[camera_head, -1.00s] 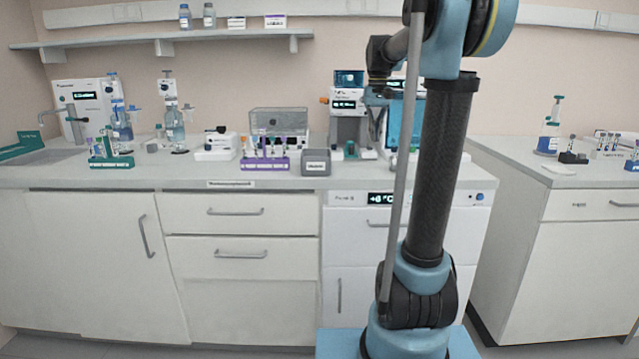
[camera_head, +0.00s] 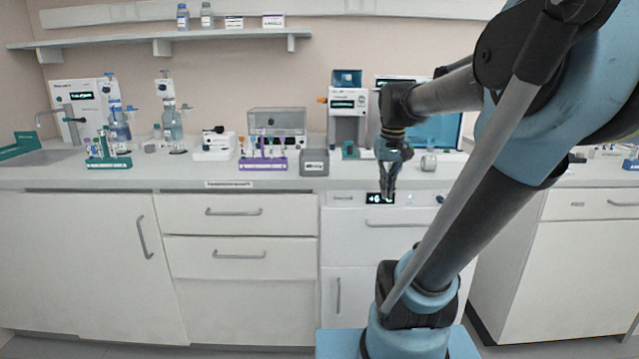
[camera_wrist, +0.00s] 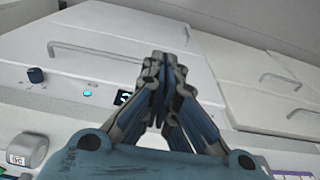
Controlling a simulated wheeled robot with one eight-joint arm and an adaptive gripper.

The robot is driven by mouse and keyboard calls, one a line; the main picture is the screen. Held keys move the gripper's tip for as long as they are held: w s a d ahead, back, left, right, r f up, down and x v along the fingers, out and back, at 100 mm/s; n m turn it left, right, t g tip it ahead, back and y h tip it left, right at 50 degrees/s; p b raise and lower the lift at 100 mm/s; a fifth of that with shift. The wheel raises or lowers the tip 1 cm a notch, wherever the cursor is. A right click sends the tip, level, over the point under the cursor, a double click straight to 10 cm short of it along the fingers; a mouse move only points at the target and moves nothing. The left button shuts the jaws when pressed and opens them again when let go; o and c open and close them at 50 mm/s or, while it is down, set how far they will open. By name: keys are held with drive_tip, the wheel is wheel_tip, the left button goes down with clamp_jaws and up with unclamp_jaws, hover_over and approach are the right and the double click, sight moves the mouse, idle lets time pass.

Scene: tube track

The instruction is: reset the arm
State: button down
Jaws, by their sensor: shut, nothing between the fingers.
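My gripper (camera_head: 388,192) hangs with its fingers pointing down in front of the bench edge, by the dark display of the under-bench unit. In the wrist view my gripper (camera_wrist: 163,60) shows its fingertips together with nothing between them. My arm crosses the right side of the head view, its upper links leaning right and the forearm reaching left to the wrist. It hides part of the right bench.
A purple tube rack (camera_head: 262,164), a green tube rack (camera_head: 108,163) and a grey box (camera_head: 314,162) stand on the bench. A drawer handle (camera_head: 395,225) lies just below my gripper. The floor space before the left cabinets is clear.

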drive_tip(key=s+f+t, duration=0.1)
drive_tip(key=s+f, duration=1.2)
drive_tip(key=f, duration=0.3)
drive_tip(key=shift+s, duration=0.2)
drive_tip(key=shift+r, duration=0.1)
